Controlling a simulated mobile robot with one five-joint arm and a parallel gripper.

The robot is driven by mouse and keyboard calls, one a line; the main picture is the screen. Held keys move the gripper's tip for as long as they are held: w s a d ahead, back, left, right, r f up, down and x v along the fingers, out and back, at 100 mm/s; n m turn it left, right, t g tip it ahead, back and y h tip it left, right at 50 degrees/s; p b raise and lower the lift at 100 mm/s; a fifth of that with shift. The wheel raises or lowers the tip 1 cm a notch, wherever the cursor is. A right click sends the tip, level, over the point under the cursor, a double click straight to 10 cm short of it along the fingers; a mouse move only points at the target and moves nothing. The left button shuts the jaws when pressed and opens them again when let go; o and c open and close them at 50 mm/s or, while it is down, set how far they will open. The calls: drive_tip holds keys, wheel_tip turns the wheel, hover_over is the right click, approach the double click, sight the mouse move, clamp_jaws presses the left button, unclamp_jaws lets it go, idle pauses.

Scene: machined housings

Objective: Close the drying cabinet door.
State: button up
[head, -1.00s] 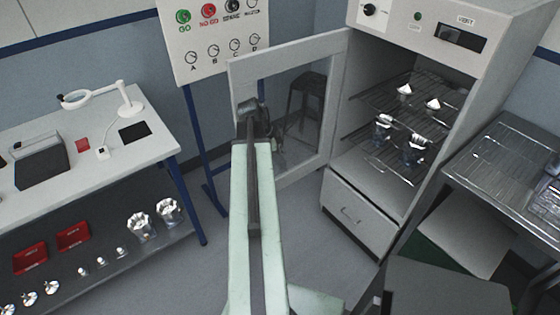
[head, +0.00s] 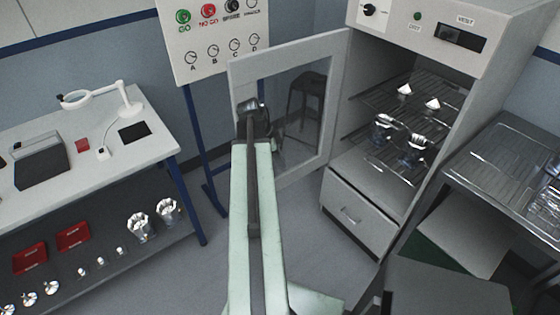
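The drying cabinet (head: 435,62) stands at the upper right. Its door (head: 338,95), a pale frame around a clear pane, stands wide open to the left of the cabinet. The cabinet's inside shows wire racks (head: 368,148) with several metal parts on them, among them a shiny housing (head: 383,127). My arm reaches up from the bottom middle to the door's free, left side. My gripper (head: 272,128) is at the arm's far end, in front of the door's lower left part in the picture. Its fingers are small and partly hidden by the wrist. I cannot tell whether it touches the door.
A white bench (head: 60,185) with a magnifier lamp (head: 130,108) stands at left, housings on its lower shelf (head: 170,245). A drawer (head: 348,213) lies below the cabinet opening. A metal table (head: 478,165) is at right. Floor is clear around my arm.

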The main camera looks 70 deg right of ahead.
drive_tip(key=shift+o, duration=1.2)
drive_tip(key=p+v, duration=0.7)
drive_tip(key=v, duration=0.1)
drive_tip(key=shift+f, duration=0.1)
